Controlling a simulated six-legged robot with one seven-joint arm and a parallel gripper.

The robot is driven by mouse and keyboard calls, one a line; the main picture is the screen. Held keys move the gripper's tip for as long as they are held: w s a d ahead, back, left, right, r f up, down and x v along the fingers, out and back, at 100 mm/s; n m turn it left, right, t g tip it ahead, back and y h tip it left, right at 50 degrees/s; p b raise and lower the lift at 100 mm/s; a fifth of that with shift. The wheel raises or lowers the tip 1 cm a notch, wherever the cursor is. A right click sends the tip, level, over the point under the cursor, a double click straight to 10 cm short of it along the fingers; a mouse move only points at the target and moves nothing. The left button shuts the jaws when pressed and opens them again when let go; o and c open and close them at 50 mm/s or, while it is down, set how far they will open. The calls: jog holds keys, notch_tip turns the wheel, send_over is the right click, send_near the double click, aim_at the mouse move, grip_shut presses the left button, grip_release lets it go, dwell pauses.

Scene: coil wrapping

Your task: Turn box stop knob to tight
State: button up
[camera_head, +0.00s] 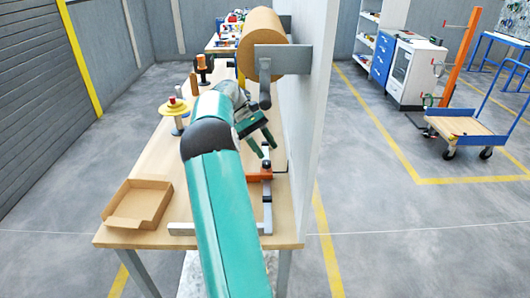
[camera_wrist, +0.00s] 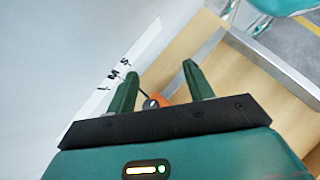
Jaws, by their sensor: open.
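An orange box stop (camera_head: 259,176) sits on a metal rail along the right side of the wooden table, with a small dark knob (camera_head: 267,164) on top. In the wrist view the orange stop (camera_wrist: 166,98) and the knob (camera_wrist: 151,103) show between the bases of my fingers, partly hidden by my gripper body. A white strip with dark markings (camera_wrist: 118,82) lies beside them; I cannot read it clearly. My gripper (camera_head: 267,151) is open and empty, its green fingers just above and behind the knob. The fingers (camera_wrist: 160,68) are spread apart; contact with the knob cannot be told.
A grey wall panel (camera_head: 300,110) stands close along the right of the table. A brown roll (camera_head: 262,32) hangs on it beyond my gripper. An open cardboard box (camera_head: 138,204) lies at the near left. A yellow-topped device (camera_head: 174,108) stands farther back.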

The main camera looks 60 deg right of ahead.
jog(key=s+a+r, duration=0.3)
jog(key=s+a, duration=0.1)
jog(key=a, duration=0.3)
jog(key=shift+a+r, duration=0.3)
jog(key=shift+w, duration=0.1)
